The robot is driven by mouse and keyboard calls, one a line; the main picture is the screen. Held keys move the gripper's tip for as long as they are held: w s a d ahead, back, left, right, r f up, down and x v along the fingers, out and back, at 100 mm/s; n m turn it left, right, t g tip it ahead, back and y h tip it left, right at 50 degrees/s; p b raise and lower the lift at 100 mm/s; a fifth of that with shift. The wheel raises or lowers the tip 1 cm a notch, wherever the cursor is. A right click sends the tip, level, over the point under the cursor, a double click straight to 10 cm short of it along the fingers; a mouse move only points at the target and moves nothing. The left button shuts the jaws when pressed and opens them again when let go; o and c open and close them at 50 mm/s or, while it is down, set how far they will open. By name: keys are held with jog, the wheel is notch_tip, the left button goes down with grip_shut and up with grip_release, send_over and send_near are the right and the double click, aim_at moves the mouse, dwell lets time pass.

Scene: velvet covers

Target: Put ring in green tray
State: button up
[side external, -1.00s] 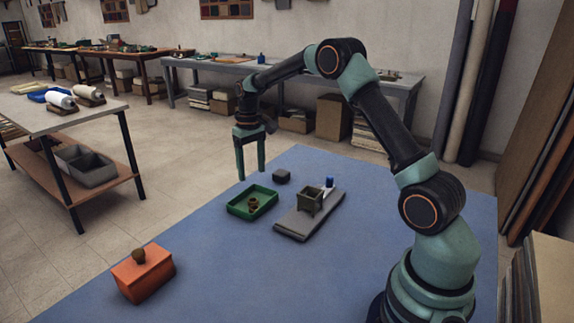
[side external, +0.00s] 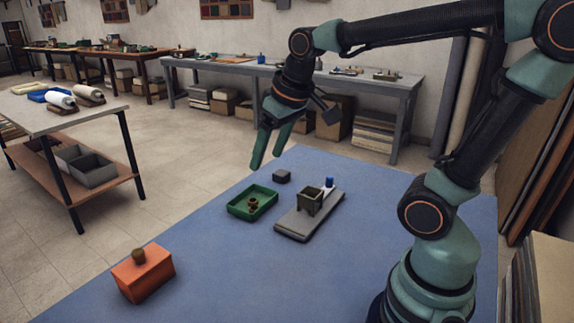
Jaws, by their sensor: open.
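The green tray (side external: 236,213) lies on the blue mat near its middle. A small brown ring-like piece (side external: 253,205) rests inside the tray, towards its front; it is too small to tell its exact shape. My gripper (side external: 267,166) is open, with nothing between its fingers. It is tilted in the air above and behind the tray, clear of it.
A dark block (side external: 282,176) sits behind. An orange box (side external: 143,275) with a brown knob stands front left. The mat's (side external: 240,270) front middle is clear.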

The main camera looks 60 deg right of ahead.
jog(key=shift+n+t, duration=0.3)
jog(key=shift+t, duration=0.3)
jog(key=shift+s+a+f, duration=0.25)
jog(key=shift+s+a, duration=0.1)
jog(key=shift+s, duration=0.45)
jog(key=shift+s+a+f, duration=0.3)
jog(key=shift+s+a, duration=0.05)
jog(key=shift+s, duration=0.45)
jog(key=shift+s+a+f, duration=0.25)
jog(key=shift+s+a, duration=0.1)
jog(key=shift+s, duration=0.45)
